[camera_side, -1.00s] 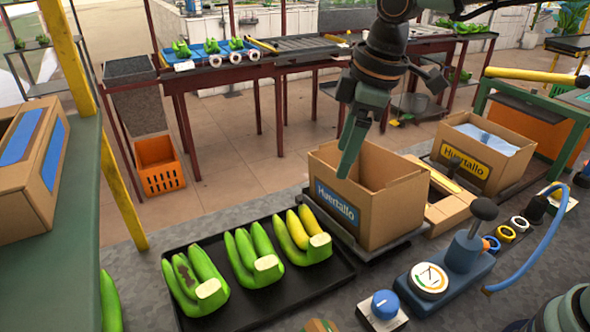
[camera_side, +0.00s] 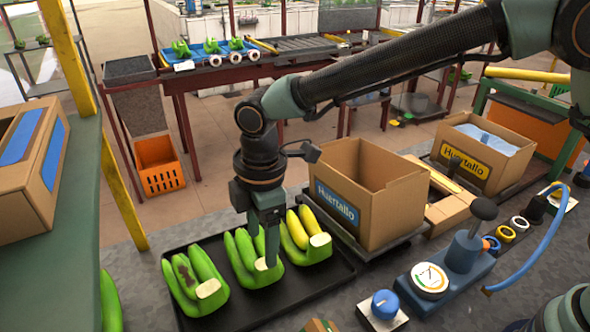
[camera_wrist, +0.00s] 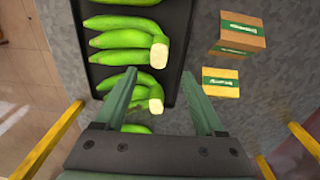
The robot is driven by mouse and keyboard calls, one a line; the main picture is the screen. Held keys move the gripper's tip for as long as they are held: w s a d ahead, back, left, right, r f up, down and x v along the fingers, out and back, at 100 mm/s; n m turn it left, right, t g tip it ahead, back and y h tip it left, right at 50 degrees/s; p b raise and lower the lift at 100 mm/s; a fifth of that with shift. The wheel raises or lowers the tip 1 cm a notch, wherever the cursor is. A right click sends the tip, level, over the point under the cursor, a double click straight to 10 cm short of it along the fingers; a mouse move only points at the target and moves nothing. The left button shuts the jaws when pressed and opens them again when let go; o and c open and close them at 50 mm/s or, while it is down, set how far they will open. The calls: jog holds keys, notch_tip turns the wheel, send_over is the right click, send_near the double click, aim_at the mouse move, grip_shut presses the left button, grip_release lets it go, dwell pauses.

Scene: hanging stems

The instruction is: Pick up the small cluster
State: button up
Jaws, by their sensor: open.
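Three banana clusters lie in a black tray (camera_side: 335,287) in the side view. The left cluster (camera_side: 190,282) is green with a brown patch. The middle cluster (camera_side: 240,258) is green, and the right cluster (camera_side: 297,232) is partly yellow. They look similar in size, so I cannot tell which is the small one. My gripper (camera_side: 265,258) points down over the middle cluster, its fingers covering part of it. Contact is unclear.
An open cardboard box (camera_side: 400,205) stands right of the tray, its rim above the clusters. A blue-grey device with a dial (camera_side: 429,279) and a blue knob (camera_side: 385,304) stand in front of it. Small labelled boxes (camera_wrist: 238,33) lie beside the tray in the wrist view.

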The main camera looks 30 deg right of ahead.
aim_at(263, 263)
jog(key=shift+w+d+f, duration=0.1)
jog(key=shift+f, duration=1.4)
jog(key=shift+w+f, duration=0.1)
jog(key=shift+f, duration=1.35)
grip_shut()
jog(key=shift+w+r, duration=0.1)
